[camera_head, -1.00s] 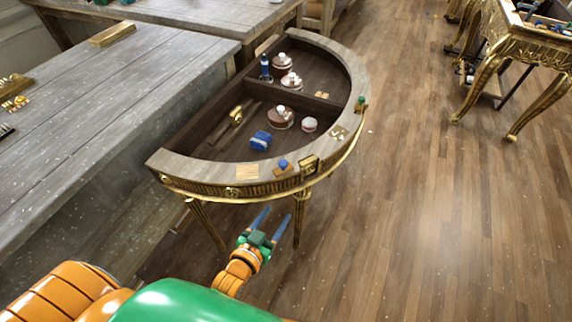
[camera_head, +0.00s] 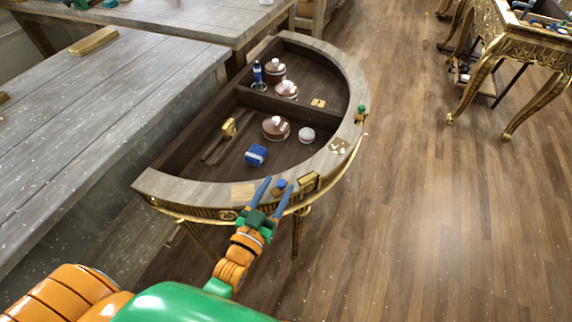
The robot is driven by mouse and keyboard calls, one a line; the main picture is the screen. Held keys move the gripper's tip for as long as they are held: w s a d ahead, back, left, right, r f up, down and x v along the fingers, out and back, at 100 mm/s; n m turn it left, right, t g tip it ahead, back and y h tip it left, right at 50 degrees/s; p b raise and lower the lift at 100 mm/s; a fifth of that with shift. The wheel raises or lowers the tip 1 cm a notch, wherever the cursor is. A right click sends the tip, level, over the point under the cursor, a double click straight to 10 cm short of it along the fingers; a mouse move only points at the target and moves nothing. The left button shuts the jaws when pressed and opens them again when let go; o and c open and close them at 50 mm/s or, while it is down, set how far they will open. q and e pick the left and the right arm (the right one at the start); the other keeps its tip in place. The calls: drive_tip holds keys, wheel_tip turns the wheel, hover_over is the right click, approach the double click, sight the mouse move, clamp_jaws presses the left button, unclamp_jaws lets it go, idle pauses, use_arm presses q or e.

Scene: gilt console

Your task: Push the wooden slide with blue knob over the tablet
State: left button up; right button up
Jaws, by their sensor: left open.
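The wooden slide with the blue knob (camera_head: 281,183) sits on the front rim of the half-round gilt console. A pale square tablet (camera_head: 241,194) lies on the rim to its left, apart from the knob. My left gripper (camera_head: 278,185) is open at the console's front edge, its two blue fingers pointing at the rim. The knob appears between the fingertips; I cannot tell whether they touch it. The fingers hide part of the slide and of the tablet's right side. My right gripper is not in view.
The console (camera_head: 185,189) has a gold block (camera_head: 307,182) on the rim right of the knob and a green knob (camera_head: 361,109) farther along.

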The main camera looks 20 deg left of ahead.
sight(287, 181)
use_arm(q)
drive_tip(key=w, duration=0.2)
drive_tip(key=w+d, duration=0.1)
drive_tip(key=w, duration=0.2)
drive_tip(key=shift+w+r, duration=0.15)
drive_tip(key=shift+w, duration=0.05)
drive_tip(key=shift+s, duration=0.1)
clamp_jaws()
idle(1.0)
